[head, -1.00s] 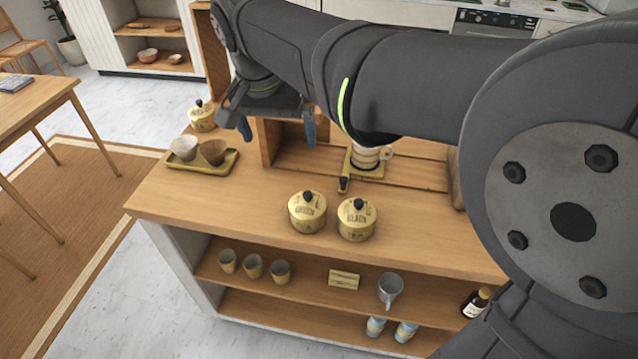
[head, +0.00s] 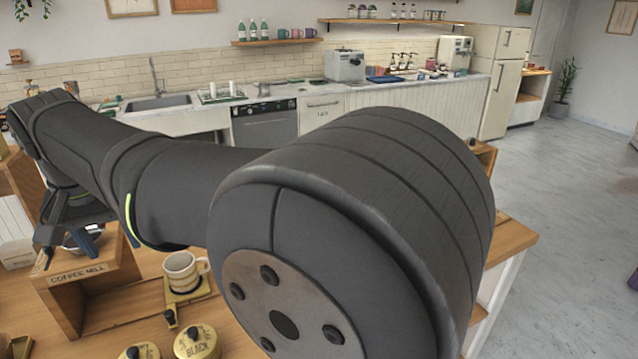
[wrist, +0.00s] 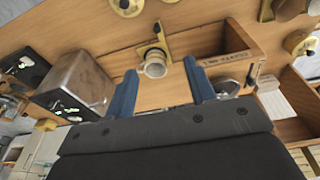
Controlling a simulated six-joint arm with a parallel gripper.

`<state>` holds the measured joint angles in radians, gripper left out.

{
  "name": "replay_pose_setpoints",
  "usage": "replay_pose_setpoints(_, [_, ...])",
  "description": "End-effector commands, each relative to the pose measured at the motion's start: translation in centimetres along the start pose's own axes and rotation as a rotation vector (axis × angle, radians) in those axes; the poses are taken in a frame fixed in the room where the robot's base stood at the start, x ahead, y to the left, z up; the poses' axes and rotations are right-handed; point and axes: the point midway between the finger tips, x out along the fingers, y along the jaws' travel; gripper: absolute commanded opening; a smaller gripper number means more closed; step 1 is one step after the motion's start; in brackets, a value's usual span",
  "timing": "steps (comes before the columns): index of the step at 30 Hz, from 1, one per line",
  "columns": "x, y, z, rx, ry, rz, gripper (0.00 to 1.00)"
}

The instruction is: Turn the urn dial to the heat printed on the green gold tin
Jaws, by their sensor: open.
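My gripper (head: 66,250) is open at the left of the head view, above the wooden box marked COFFEE MILL (head: 95,285). Its two blue fingers (wrist: 161,88) also show in the wrist view, apart and with nothing held between them. Two gold tins with black knobs stand at the bottom edge of the head view. The right one (head: 197,343) reads BLACK; the left one (head: 140,352) is cut off and its label is out of sight. I cannot make out an urn dial or a printed heat in either current view.
A striped mug (head: 182,270) sits on a brass stand right of the mill box. In the wrist view, a large grey-brown metal-looking box (wrist: 78,80) stands left of my fingers. Beyond the cart is a kitchen counter with a sink (head: 158,103). Open floor (head: 575,190) lies at the right.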

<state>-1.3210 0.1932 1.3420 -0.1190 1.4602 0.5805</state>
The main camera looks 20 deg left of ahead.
Motion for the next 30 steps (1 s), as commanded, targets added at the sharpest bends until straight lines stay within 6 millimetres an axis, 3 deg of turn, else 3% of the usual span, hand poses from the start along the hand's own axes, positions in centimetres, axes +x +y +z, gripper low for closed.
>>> replay_pose_setpoints(3, [-0.3, 5.3, -3.0, 0.037, 0.019, -0.013, 0.5])
replay_pose_setpoints(9, [-1.2, 14.1, -6.3, 0.078, 0.062, -0.025, 0.5])
replay_pose_setpoints(15, [-2.4, 23.4, -7.9, 0.115, 0.116, -0.02, 0.5])
replay_pose_setpoints(21, [-3.9, 31.6, -7.8, 0.144, 0.17, 0.003, 0.5])
replay_pose_setpoints(25, [-4.6, 35.0, -7.4, 0.152, 0.193, 0.018, 0.5])
replay_pose_setpoints(30, [-4.7, 36.6, -7.2, 0.154, 0.204, 0.025, 0.5])
